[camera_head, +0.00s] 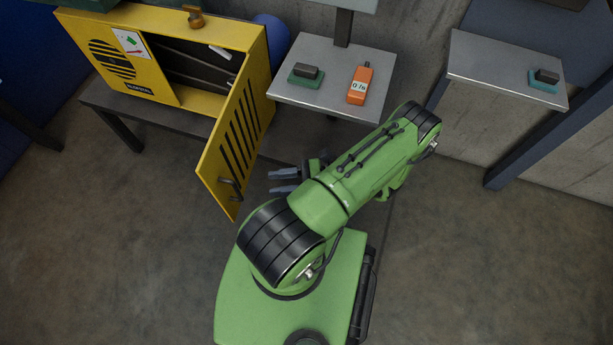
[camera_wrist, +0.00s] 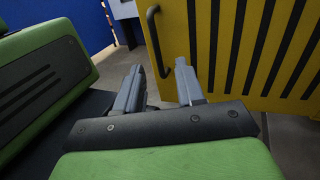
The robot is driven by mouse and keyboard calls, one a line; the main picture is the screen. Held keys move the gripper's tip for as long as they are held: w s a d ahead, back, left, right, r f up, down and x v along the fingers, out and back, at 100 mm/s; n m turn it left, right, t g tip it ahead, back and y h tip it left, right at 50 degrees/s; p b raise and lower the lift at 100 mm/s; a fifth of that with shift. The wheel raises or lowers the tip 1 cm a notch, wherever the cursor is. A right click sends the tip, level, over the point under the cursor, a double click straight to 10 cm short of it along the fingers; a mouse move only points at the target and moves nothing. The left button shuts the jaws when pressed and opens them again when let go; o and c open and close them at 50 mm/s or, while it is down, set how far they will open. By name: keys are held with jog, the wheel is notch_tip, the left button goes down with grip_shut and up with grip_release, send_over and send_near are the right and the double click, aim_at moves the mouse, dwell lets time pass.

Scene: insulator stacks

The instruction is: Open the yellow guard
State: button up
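The yellow guard (camera_head: 237,140) is a slotted door on the right side of a yellow cabinet (camera_head: 133,62). It stands swung well out from the cabinet, and the opening behind it shows a dark interior with pale rods. A dark bar handle (camera_head: 230,188) is near the guard's free edge; the handle also shows in the wrist view (camera_wrist: 158,40). My gripper (camera_head: 271,181) is right of the handle, apart from it. In the wrist view my gripper (camera_wrist: 157,80) has its two fingers spread with nothing between them, the guard ahead and to the right.
A grey table (camera_head: 325,97) right of the cabinet holds a dark block on a green base (camera_head: 305,73) and an orange meter (camera_head: 359,84). Another table (camera_head: 500,62) stands farther right with a block on a teal base (camera_head: 544,80). Floor left of the guard is clear.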

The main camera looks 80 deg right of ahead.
jog(key=v, duration=0.7)
jog(key=shift+d, duration=0.1)
dwell(0.4)
